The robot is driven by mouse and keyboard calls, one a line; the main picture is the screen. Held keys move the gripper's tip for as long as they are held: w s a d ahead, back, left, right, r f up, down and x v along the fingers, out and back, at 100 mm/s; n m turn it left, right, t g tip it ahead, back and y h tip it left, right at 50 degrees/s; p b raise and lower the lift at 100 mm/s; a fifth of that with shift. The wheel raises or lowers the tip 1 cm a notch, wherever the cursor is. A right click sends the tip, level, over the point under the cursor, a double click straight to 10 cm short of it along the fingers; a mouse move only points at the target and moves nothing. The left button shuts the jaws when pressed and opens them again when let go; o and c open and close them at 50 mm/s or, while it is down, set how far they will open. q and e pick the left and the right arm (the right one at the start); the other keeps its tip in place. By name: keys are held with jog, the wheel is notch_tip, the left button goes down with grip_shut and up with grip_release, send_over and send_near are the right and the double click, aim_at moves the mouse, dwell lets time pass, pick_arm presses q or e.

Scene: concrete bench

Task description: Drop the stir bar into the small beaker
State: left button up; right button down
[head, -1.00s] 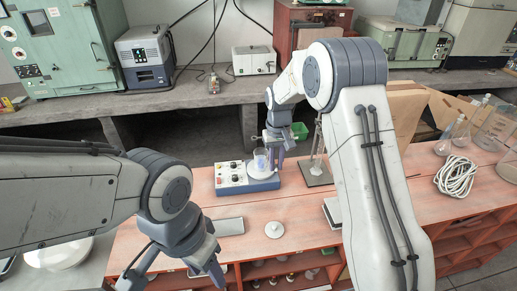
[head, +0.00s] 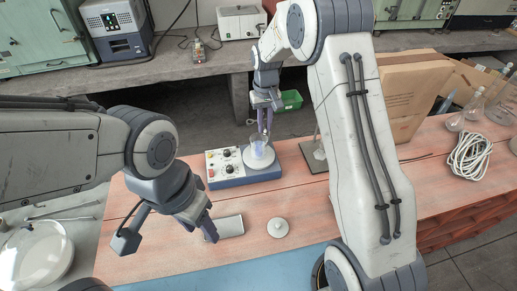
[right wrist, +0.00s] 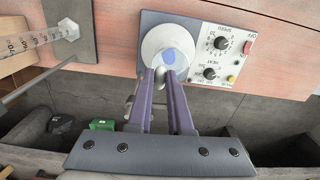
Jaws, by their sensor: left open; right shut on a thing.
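The small beaker (head: 257,157), clear with a bluish look, stands on the white round plate of a stirrer hotplate (head: 228,183). In the right wrist view, the beaker (right wrist: 168,56) is seen from above, beyond the fingertips. My right gripper (head: 265,132) is over the beaker, fingers pointing down. It is shut on the stir bar (right wrist: 160,73), a small pale capsule between its fingertips. I cannot tell whether the bar is inside the beaker's rim. My left gripper (head: 200,232) is open and empty, low over the bench beside a grey flat device (head: 230,226).
A round white lidded item (head: 278,228) sits right of the flat device. A stand (head: 318,158) is right of the hotplate, partly hidden by my right arm. A coiled white rope (head: 468,158) and glass flasks (head: 462,118) are at far right. A green box (head: 290,100) lies behind.

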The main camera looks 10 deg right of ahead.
aim_at(265, 128)
notch_tip(265, 128, down, 3)
jog(key=shift+f+b, duration=0.15)
jog(key=shift+b, duration=0.8)
jog(key=c, duration=0.8)
grip_release()
jog(key=shift+o, duration=0.2)
jog(key=shift+r, duration=0.45)
notch_tip(265, 128, up, 10)
jog(key=shift+f+b, duration=0.15)
jog(key=shift+b, duration=1.05)
